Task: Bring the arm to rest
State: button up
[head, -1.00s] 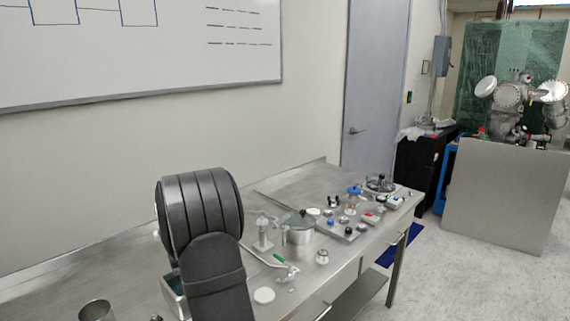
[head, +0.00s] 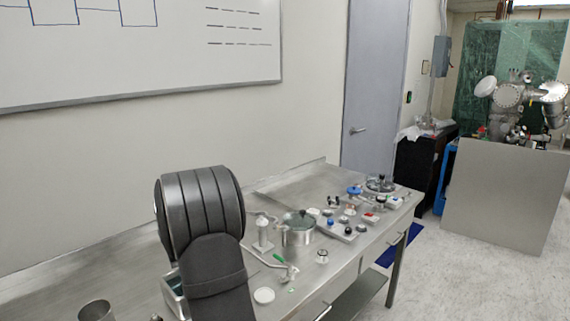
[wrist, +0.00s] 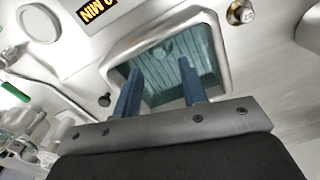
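In the wrist view my gripper (wrist: 160,90) is open. Its two blue fingers stand apart with nothing visible between them. Beyond the fingertips is a metal tray (wrist: 217,50) with a rounded rim and a ribbed teal inside. I cannot tell the height of the fingers above it. In the head view my dark grey arm (head: 203,215) stands over the left part of the steel bench (head: 278,183), and the gripper itself is hidden behind it. Part of the tray (head: 174,299) shows beside the arm.
To the right of my arm stand a lidded metal pot (head: 298,229), a white disc (head: 264,295) and a green-handled tool (head: 284,264). Several small parts crowd the bench's far right end. The bench along the wall is mostly clear.

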notch_tip(320, 180, up, 7)
notch_tip(320, 180, down, 12)
notch_tip(320, 180, up, 10)
jog(key=s+d, duration=0.1)
jog(key=s, duration=0.3)
jog(key=s+d+f, duration=0.1)
jog(key=s+d, duration=0.1)
jog(key=s, duration=0.2)
jog(key=s+d+f, duration=0.1)
jog(key=s+d, duration=0.1)
jog(key=s, duration=0.2)
jog(key=shift+d, duration=0.15)
jog(key=a+f, duration=0.2)
jog(key=a, duration=0.1)
jog(key=a+f, duration=0.2)
jog(key=a, duration=0.2)
jog(key=s+a+f, duration=0.1)
jog(key=a+f, duration=0.2)
jog(key=a, duration=0.1)
jog(key=shift+s+a, duration=0.1)
jog(key=shift+a, duration=0.1)
notch_tip(320, 180, down, 2)
jog(key=shift+d+f, duration=0.15)
jog(key=shift+f, duration=0.75)
jog(key=shift+o, duration=0.4)
